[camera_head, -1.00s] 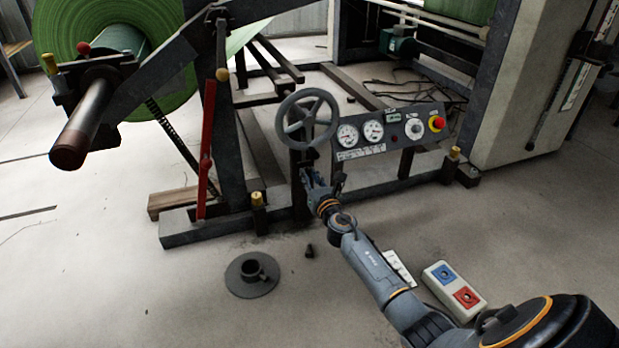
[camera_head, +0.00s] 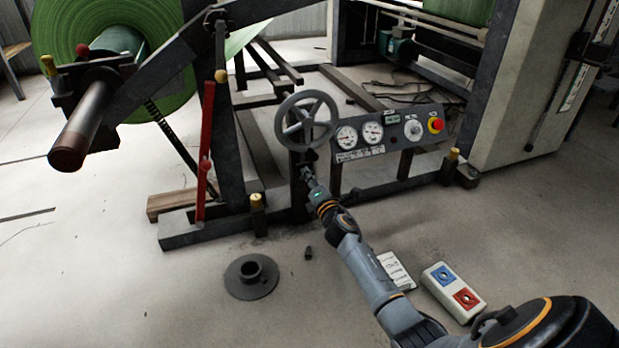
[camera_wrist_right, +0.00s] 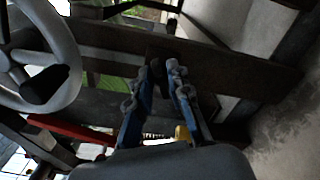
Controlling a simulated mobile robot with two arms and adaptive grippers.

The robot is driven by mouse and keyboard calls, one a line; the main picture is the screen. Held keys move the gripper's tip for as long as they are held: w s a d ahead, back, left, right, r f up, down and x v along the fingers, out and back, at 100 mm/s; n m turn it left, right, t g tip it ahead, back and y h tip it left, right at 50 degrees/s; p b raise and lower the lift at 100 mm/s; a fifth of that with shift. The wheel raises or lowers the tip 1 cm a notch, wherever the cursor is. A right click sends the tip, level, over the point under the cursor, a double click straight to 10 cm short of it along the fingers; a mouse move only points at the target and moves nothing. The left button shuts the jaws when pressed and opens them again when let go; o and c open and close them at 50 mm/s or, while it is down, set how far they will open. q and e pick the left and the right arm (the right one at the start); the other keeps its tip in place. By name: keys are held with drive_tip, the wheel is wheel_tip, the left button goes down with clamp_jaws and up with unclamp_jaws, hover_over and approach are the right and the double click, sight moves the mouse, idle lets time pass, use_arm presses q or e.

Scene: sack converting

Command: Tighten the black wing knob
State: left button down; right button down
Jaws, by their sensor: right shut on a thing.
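My right gripper (camera_head: 306,174) reaches the dark upright post under the grey handwheel (camera_head: 307,121). In the right wrist view its two blue fingers (camera_wrist_right: 164,72) are closed in around a small dark part, the black wing knob (camera_wrist_right: 159,71). The fingers and the shade hide most of the knob, and its wing angle cannot be told. In the head view the gripper covers it. My left gripper is not in view.
Right of the handwheel is a gauge panel (camera_head: 388,133) with a red stop button (camera_head: 436,125). A red lever (camera_head: 206,150) stands left. On the floor lie a round flanged base (camera_head: 251,278), a small dark piece (camera_head: 308,253) and a button box (camera_head: 453,291).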

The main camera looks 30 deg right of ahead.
drive_tip(key=shift+f+m+p, duration=0.15)
drive_tip(key=shift+m+p, duration=1.9)
drive_tip(key=shift+m, duration=3.1)
drive_tip(key=shift+f+m+p, duration=0.15)
drive_tip(key=shift+m+p, duration=1.9)
drive_tip(key=shift+m, duration=3.1)
drive_tip(key=c, duration=1.3)
unclamp_jaws()
